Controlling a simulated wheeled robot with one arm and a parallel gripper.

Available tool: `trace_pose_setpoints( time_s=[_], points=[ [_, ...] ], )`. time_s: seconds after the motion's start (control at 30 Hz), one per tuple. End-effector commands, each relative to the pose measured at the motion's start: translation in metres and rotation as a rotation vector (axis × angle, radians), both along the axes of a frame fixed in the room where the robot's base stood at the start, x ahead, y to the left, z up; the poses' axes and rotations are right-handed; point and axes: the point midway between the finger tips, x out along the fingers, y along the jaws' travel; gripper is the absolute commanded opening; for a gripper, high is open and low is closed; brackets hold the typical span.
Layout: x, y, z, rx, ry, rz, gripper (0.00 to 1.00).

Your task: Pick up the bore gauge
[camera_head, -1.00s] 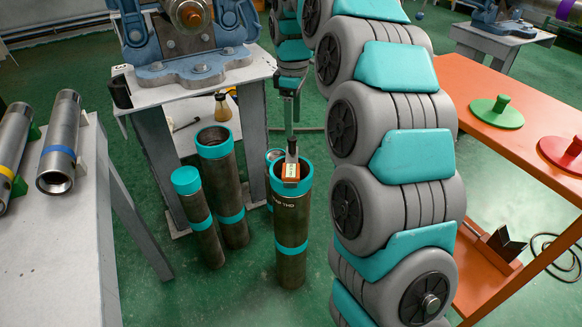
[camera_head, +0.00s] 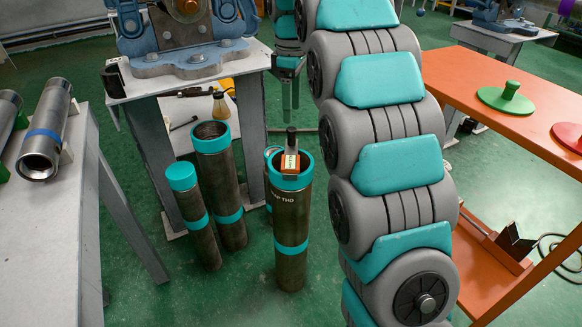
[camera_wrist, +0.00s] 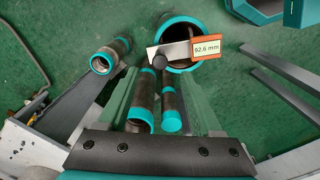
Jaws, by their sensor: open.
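The bore gauge (camera_head: 291,157) stands in the open mouth of a dark upright pipe (camera_head: 290,235) with teal bands. It has a dark handle on top and an orange block with a pale label. In the wrist view the bore gauge (camera_wrist: 206,48) shows a grey plate across the pipe's rim, a dark knob and a label reading 62.6 mm. My gripper (camera_head: 291,95) hangs behind and above the gauge in the head view, apart from it. In the wrist view my gripper (camera_wrist: 165,85) is open and empty, with the gauge beyond its fingertips.
Two more teal-banded pipes (camera_head: 218,180) stand left of the gauge's pipe, and another is partly hidden behind it. A vise bench (camera_head: 150,85) stands behind. A grey table (camera_head: 45,235) with steel pipes is left, an orange table (camera_head: 470,75) right. My arm blocks the right-centre.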

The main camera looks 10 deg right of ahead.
Motion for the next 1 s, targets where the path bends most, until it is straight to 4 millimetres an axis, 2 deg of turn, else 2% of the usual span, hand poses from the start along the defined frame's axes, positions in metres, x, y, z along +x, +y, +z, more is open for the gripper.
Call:
trace_pose_setpoints(
  time_s=[0.03, 0.23, 0.67, 1.0],
  points=[
    [0.001, 0.0, -0.005, -0.002, -0.004, 0.002, 0.67],
    [-0.002, 0.004, -0.007, -0.002, 0.004, 0.013, 0.67],
    [-0.002, 0.002, -0.034, -0.001, 0.004, 0.012, 0.67],
    [-0.001, -0.001, -0.075, -0.001, 0.006, 0.012, 0.67]
  ],
)
